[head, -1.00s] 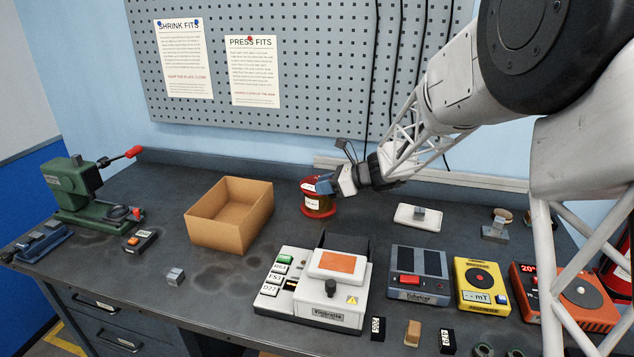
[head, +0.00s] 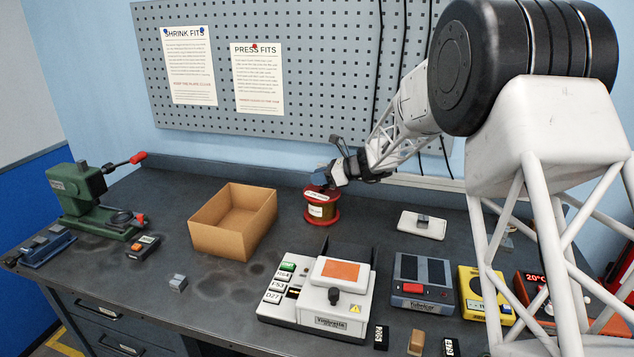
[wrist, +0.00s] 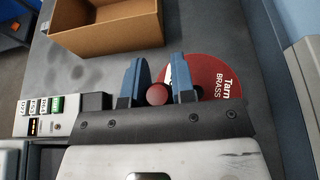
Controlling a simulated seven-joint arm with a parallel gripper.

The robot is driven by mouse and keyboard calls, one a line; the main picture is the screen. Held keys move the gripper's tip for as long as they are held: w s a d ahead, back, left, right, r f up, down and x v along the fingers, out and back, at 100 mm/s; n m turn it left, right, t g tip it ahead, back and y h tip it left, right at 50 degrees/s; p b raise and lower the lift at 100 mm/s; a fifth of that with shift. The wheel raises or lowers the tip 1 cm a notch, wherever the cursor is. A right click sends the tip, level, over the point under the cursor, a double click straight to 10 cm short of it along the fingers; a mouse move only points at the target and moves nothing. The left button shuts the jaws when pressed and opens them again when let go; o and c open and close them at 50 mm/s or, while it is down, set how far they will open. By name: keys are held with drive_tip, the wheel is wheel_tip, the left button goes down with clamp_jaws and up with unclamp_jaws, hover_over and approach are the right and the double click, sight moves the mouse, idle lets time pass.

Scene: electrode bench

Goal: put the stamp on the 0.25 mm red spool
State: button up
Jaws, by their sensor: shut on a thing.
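The red spool (head: 321,209) stands upright on the bench at the back middle, with a white label on its side and copper-brown winding. Its lettered red top (wrist: 217,78) shows in the wrist view, partly behind the right finger. My gripper (head: 319,179) is just above the spool's top in the head view. In the wrist view its blue fingers (wrist: 158,88) are shut on a dark red round knob (wrist: 157,94), which looks like the stamp's handle. The rest of that piece is hidden, and I cannot tell whether it touches the spool. The 0.25 mm marking is not readable.
An open cardboard box (head: 232,240) stands left of the spool. A white labelled device (head: 322,305) is in front. A white tray (head: 422,231) with a small grey block lies to the right. A green press (head: 92,200) stands far left.

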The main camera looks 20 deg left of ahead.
sight(317, 190)
drive_tip(key=shift+w+a+f, duration=0.1)
drive_tip(key=shift+w+a, duration=0.2)
drive_tip(key=shift+w, duration=0.35)
drive_tip(key=shift+w+a+f, duration=0.1)
drive_tip(key=shift+w+a, duration=0.25)
drive_tip(key=shift+w, duration=0.35)
drive_tip(key=shift+w+a, duration=0.3)
drive_tip(key=shift+w, duration=0.35)
drive_tip(key=shift+f, duration=1.8)
drive_tip(key=shift+f, duration=0.1)
drive_tip(key=o, duration=0.9)
drive_tip(key=shift+d+r, duration=0.3)
drive_tip(key=v, duration=1.1)
drive_tip(key=shift+d, duration=0.2)
